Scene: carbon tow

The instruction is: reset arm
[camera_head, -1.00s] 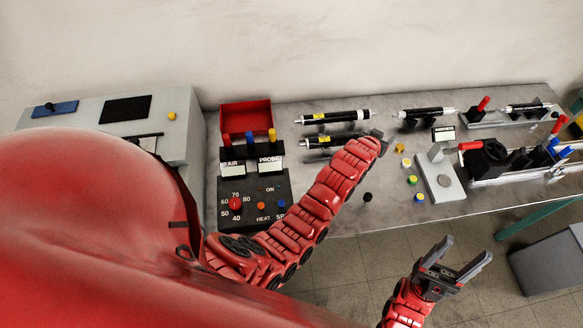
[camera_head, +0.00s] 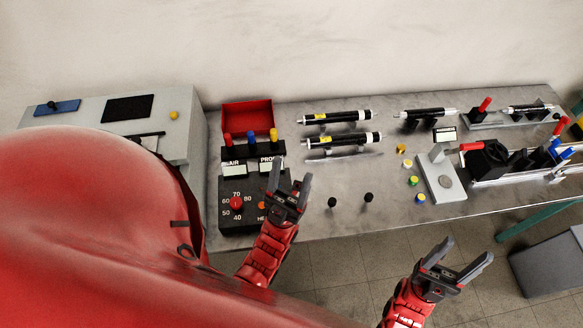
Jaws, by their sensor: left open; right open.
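My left gripper (camera_head: 289,188) is open and empty. It is in front of the right part of the black control box (camera_head: 236,216) and hides some of its labels and knobs. My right gripper (camera_head: 456,262) is open and empty, beyond the table's front edge and over the floor. Both arms are red with dark grey fingers. Neither gripper appears to touch anything, though the left one's height above the box is hard to tell.
The grey table (camera_head: 300,222) holds two black cylinders with yellow labels (camera_head: 337,117) (camera_head: 343,140), two small black knobs (camera_head: 332,202) (camera_head: 368,197), several coloured caps (camera_head: 413,181) and a grey press-like stand (camera_head: 441,180). A red bin (camera_head: 247,116) stands behind the box. A grey bin (camera_head: 547,263) is at the lower right.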

